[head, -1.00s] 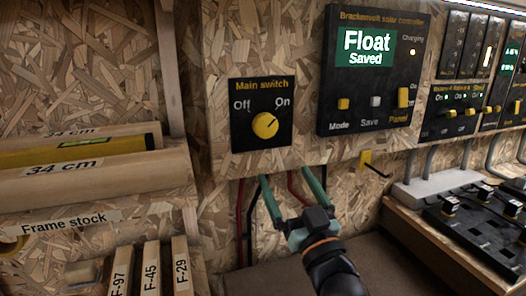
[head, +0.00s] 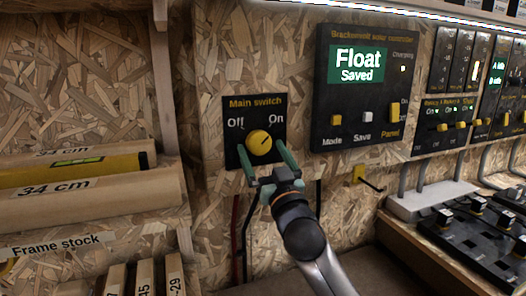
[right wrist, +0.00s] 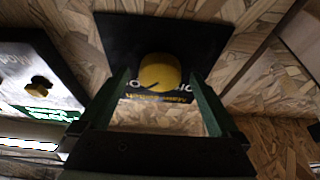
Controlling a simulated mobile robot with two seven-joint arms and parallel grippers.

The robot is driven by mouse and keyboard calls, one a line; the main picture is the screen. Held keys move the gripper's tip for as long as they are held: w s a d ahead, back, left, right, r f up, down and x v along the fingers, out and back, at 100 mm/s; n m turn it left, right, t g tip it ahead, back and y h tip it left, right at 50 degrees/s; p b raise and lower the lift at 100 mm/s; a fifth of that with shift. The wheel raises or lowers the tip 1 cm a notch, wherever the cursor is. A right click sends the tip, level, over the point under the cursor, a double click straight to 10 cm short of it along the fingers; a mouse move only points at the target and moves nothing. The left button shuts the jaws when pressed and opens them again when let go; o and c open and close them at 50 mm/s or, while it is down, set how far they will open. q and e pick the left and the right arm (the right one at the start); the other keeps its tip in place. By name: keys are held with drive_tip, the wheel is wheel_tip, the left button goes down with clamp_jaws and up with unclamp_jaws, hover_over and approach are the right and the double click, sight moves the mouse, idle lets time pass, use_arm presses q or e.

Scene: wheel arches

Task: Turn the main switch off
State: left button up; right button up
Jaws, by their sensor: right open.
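The main switch is a black plate (head: 237,103) on the chipboard wall with a round yellow knob (head: 259,143). Its labels read Off at the left and On at the right, and the knob's dark mark points up and right toward On. My right gripper (head: 261,160) is open, with its green fingers just below and to either side of the knob. In the right wrist view the knob (right wrist: 160,72) shows between the spread finger ends. I cannot tell whether a finger touches it. My left gripper is not in view.
A solar controller (head: 322,85) reading Float, Saved is mounted right of the switch, with small switches below its screen. More switch panels (head: 432,141) are farther right. A yellow hook (head: 360,173) sticks out below. Tubes marked 34 cm (head: 95,199) lie at the left.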

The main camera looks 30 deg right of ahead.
drive_tip(key=shift+w, duration=0.15)
drive_tip(key=c, duration=1.4)
